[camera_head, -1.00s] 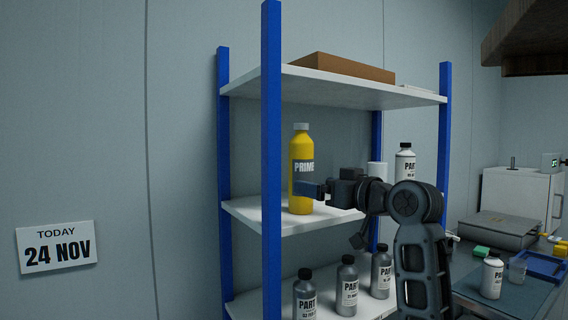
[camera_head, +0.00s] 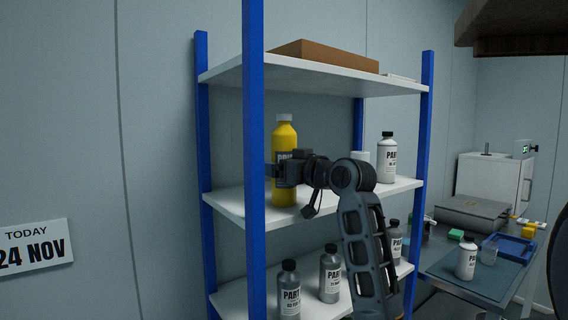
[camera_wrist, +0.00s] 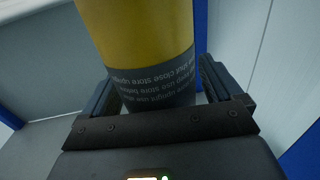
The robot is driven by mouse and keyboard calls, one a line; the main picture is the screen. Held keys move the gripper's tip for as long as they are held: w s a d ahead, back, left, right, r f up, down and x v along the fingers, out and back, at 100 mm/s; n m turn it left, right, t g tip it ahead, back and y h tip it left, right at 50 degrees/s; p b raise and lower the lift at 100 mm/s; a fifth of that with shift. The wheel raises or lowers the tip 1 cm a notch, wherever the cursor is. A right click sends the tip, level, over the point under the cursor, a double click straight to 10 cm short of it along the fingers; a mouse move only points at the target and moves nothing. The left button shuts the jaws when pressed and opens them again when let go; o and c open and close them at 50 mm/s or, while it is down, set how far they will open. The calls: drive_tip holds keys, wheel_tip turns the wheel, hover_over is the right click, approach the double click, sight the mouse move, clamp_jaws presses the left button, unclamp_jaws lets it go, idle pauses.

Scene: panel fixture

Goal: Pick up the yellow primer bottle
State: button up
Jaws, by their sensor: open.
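The yellow primer bottle (camera_head: 284,140) stands upright on the middle shelf (camera_head: 228,203), near its left end. It has a light grey cap and a dark label. My gripper (camera_head: 276,172) is at the bottle's label height in the head view, its fingers partly hidden by the blue post and the bottle. In the wrist view, the bottle (camera_wrist: 140,35) lies between the two spread fingers of my gripper (camera_wrist: 160,85), one on each side. The jaws are open. I cannot tell whether either finger touches the bottle.
Grey bottles (camera_head: 330,273) stand on the shelf below. A brown box (camera_head: 325,56) lies on the top shelf.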

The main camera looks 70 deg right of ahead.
drive_tip(key=shift+c, duration=0.2)
drive_tip(key=c, duration=1.2)
drive_tip(key=shift+c, duration=0.2)
drive_tip(key=shift+r, duration=0.25)
